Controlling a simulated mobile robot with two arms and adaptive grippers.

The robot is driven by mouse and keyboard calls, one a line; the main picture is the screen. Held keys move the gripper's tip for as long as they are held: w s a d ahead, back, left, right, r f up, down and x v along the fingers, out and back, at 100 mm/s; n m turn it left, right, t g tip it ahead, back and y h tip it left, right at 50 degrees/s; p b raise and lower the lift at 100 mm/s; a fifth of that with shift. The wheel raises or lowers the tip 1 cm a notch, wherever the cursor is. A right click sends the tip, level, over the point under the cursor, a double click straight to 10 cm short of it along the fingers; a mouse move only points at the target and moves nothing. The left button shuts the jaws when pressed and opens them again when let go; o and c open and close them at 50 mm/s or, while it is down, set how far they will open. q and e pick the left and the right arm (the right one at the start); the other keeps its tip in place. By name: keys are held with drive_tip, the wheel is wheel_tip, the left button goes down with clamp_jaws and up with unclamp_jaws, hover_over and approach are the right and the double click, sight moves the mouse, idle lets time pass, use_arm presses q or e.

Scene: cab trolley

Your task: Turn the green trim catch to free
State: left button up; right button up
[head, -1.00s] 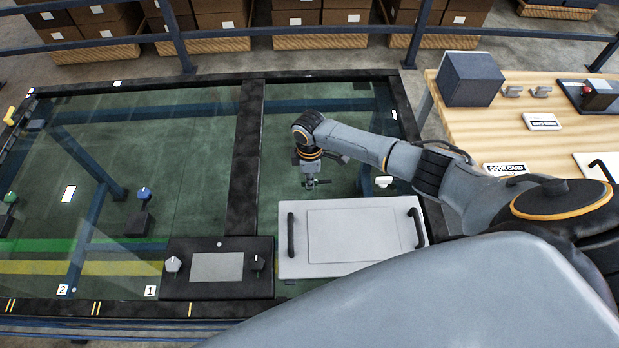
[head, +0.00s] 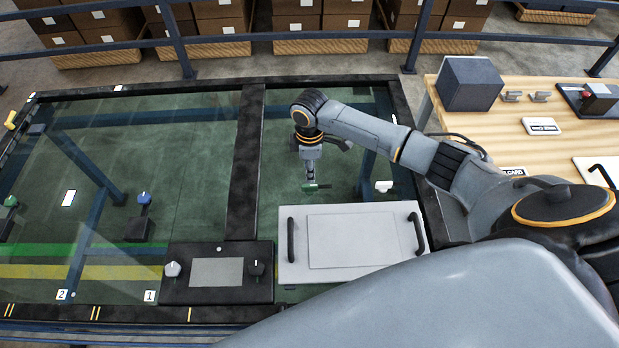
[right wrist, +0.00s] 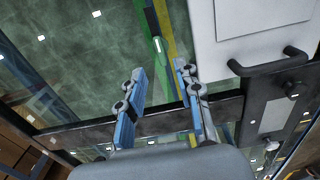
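A small dark green lever, which looks like the green trim catch (head: 317,187), lies at the lower end of my right gripper in the head view. My right gripper (head: 309,176) points down over the green glass floor area, just beyond the white panel. In the right wrist view my right gripper (right wrist: 160,72) has its two blue-grey fingers spread apart with nothing between them. A slim green bar with a pale end, likely the catch (right wrist: 155,32), shows just ahead of the fingertips. I cannot tell whether the fingers touch it. My left gripper is not in view.
The white panel (head: 350,258) with two black handles lies nearest. A black console (head: 177,285) with two knobs sits left of it. A white knob (head: 384,186) stands to the right. A blue knob (head: 144,198) and another green knob (head: 10,201) are further left.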

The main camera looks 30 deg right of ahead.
drive_tip(key=shift+r, duration=2.25)
